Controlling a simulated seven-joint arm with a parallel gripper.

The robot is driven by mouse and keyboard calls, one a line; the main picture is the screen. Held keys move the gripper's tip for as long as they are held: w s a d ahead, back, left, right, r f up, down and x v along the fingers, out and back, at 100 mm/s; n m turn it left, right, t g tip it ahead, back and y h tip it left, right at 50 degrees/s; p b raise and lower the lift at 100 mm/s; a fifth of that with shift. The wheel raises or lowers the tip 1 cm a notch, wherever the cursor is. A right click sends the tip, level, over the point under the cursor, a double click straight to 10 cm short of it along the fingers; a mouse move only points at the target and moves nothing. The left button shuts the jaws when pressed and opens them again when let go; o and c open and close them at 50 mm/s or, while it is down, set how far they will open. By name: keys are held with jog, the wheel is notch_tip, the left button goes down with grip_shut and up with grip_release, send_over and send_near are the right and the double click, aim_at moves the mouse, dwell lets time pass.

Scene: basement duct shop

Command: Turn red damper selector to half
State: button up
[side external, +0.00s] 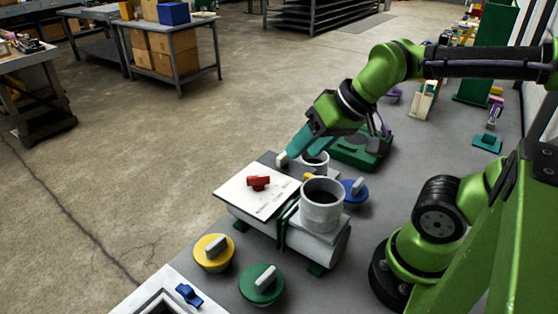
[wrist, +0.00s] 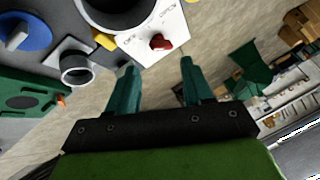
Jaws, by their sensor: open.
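The red damper selector (side external: 258,183) is a small red knob on a white plate (side external: 240,197) with dark lettering, on top of a grey duct piece (side external: 335,250). In the wrist view the red selector (wrist: 160,42) shows beyond the fingertips, near the plate's edge. My gripper (side external: 287,158) is above and behind the plate in the side view, apart from the selector. In the wrist view its two teal fingers (wrist: 158,63) are spread with nothing between them.
A large grey cup-like pipe (side external: 322,212) stands beside the plate, with a smaller one (side external: 315,165) behind. Blue (side external: 354,192), yellow (side external: 213,252) and green (side external: 261,284) round knobs sit around the duct. A green case (side external: 362,150) lies behind. Open floor lies left of the bench.

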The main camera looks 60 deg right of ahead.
aim_at(258, 176)
jog(key=w+r+n+g, duration=0.1)
jog(key=w+n, duration=0.1)
jog(key=w, duration=0.1)
jog(key=w+a+r+n+g+h, duration=0.1)
jog(key=w+n+g, duration=0.1)
jog(key=w+n, duration=0.1)
jog(key=w+r+n+g, duration=0.1)
jog(key=w+n+g, duration=0.1)
jog(key=w, duration=0.3)
jog(key=shift+a+r+n+h, duration=0.2)
jog(key=shift+n+h, duration=0.1)
jog(key=shift+n, duration=0.4)
jog(key=shift+c, duration=0.6)
notch_tip(258, 176, down, 14)
jog(key=n+g, duration=0.1)
jog(key=n, duration=0.3)
jog(key=shift+w+a+n+g, duration=0.1)
jog(key=shift+n+g, duration=0.2)
jog(key=shift+g, duration=0.1)
grip_shut()
